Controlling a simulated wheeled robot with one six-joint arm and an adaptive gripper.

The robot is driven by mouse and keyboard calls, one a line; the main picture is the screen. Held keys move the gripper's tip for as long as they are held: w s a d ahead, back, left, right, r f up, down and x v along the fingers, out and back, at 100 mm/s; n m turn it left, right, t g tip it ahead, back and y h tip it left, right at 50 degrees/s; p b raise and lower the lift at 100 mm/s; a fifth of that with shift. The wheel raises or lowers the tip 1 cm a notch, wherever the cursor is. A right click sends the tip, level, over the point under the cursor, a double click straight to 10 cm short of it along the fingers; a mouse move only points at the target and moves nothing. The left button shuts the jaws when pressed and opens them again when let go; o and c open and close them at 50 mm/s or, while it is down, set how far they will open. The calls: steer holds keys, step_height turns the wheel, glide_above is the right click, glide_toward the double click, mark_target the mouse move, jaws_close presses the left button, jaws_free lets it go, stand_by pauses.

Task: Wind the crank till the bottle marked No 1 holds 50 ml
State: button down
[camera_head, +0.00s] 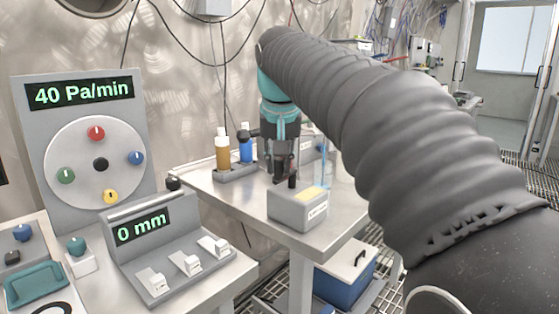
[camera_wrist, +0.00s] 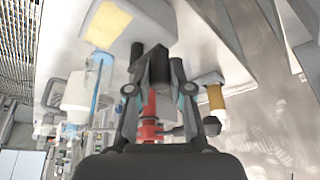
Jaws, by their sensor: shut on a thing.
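A grey box (camera_head: 298,210) with a yellow label on top stands on the steel table under my gripper. My gripper (camera_head: 285,177) points down at it and is shut on a dark upright crank handle (camera_wrist: 158,66), which shows between the fingers in the wrist view. The rest of the crank is mostly hidden. Behind the box a clear bluish tube or vessel (camera_head: 322,168) is partly covered by my arm. An amber bottle (camera_head: 222,152) and a blue bottle (camera_head: 245,149) stand in a grey holder to the left. I cannot read a No 1 mark or a fill level.
A panel with a dial (camera_head: 97,163) reads 40 Pa/min. A console (camera_head: 165,240) with several white switches reads 0 mm. A teal tray (camera_head: 36,286) lies at the front left. A blue cooler box (camera_head: 345,275) sits below the table. Cables hang along the wall.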

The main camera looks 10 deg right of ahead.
steer(key=c, duration=1)
jaws_free()
steer(key=shift+c, duration=0.2)
steer(key=shift+r, duration=0.1)
steer(key=v, duration=1.2)
steer(key=s+d+f, duration=0.1)
steer(key=s+f, duration=0.5)
steer(key=f, duration=0.5)
steer(key=s+d+f+n, duration=0.1)
steer(key=s+f, duration=0.6)
steer(key=f, duration=0.5)
steer(key=s+d+f+t, duration=0.1)
steer(key=s+f, duration=0.6)
steer(key=f, duration=0.4)
steer(key=shift+f+n+y, duration=0.15)
steer(key=shift+n+y, duration=0.15)
steer(key=shift+n, duration=0.1)
